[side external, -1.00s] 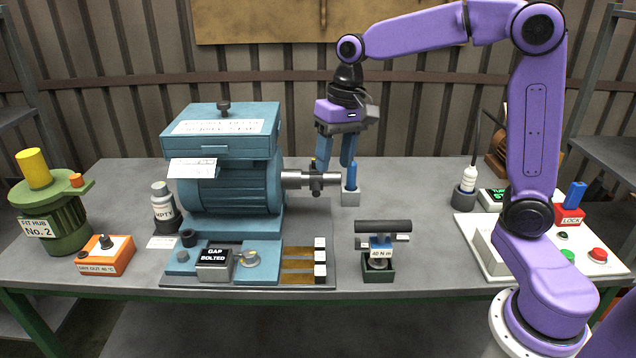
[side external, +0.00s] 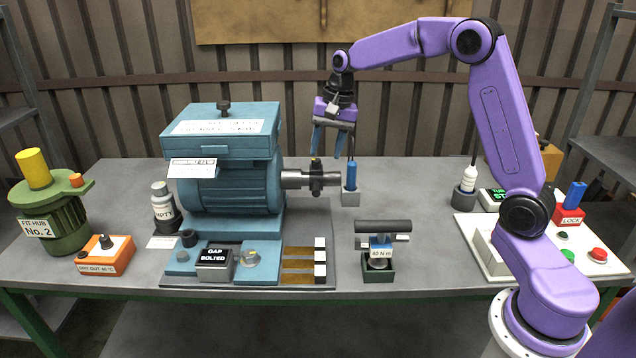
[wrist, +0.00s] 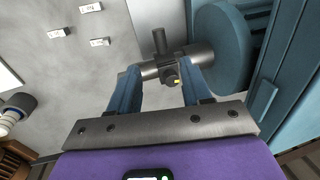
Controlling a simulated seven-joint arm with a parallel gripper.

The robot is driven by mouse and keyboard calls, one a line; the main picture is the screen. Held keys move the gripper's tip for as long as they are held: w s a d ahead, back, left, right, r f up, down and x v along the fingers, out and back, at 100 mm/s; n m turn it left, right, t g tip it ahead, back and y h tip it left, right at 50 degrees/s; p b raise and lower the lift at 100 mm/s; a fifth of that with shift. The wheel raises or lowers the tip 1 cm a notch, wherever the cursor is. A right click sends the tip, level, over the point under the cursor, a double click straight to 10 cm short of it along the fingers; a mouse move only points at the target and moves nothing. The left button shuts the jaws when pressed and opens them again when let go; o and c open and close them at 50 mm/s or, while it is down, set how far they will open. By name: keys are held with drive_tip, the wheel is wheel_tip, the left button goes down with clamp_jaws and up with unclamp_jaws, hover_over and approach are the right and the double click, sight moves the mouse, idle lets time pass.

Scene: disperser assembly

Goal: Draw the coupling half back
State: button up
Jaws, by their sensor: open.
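The coupling half (side external: 316,178) is a dark grey hub with a small knob, on the metal shaft (side external: 292,179) that sticks out of the right side of the blue motor (side external: 232,190). My gripper (side external: 327,152) hangs above and slightly right of the coupling half, with its blue fingers open and pointing down. In the wrist view the coupling half (wrist: 168,74), with a yellow mark, shows between the two fingertips (wrist: 160,66). The fingers overlap the shaft in that view; contact cannot be told. Nothing is held.
A blue-handled tool stands in a grey holder (side external: 350,198) just right of the coupling half. The black CAP BOLTED sign (side external: 214,256) stands before the motor. Grey table is clear behind the holder.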

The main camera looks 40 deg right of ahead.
sight(317, 186)
drive_tip(key=f, duration=0.3)
drive_tip(key=w+a+f, duration=0.1)
drive_tip(key=f, duration=0.6)
drive_tip(key=shift+w+a+f, duration=0.15)
drive_tip(key=shift+w+a, duration=0.05)
clamp_jaws()
